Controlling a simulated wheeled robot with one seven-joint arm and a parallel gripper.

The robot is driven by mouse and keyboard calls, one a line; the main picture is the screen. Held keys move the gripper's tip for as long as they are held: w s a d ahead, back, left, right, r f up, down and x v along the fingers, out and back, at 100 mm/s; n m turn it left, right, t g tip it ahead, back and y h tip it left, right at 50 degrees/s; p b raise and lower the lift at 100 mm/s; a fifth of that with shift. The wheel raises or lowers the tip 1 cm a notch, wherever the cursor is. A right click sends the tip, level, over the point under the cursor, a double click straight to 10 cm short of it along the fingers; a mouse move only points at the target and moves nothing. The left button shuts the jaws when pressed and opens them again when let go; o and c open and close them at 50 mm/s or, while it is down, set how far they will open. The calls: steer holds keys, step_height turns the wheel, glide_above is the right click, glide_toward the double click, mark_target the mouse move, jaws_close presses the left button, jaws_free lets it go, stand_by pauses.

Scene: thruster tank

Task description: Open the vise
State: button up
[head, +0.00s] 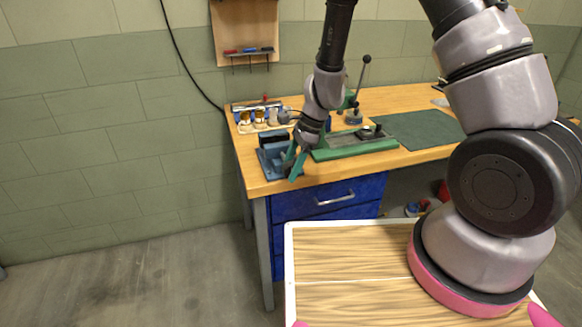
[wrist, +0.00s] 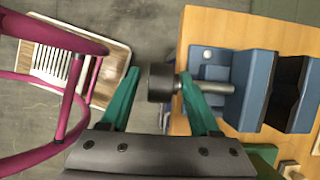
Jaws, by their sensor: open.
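The blue vise (head: 267,163) is at the workbench's front left corner. In the wrist view the vise (wrist: 257,85) shows two jaws with dark faces; I cannot tell clearly how wide the gap is. A dark round knob (wrist: 162,83) sits on its metal screw, projecting past the bench edge. My gripper (wrist: 160,72) is open, with one teal finger on each side of the knob. The right finger overlaps the screw in the picture; contact cannot be told. In the head view my gripper (head: 293,165) is at the vise's front, hiding the knob.
A green-based fixture (head: 355,145) stands right of the vise on the wooden workbench (head: 310,177). A rack with small cups (head: 260,119) is behind. A dark green mat (head: 420,130) lies farther right. Blue drawers (head: 330,200) are below.

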jaws_close()
steer(key=shift+s+a+f, duration=0.1)
steer(key=shift+s, duration=0.05)
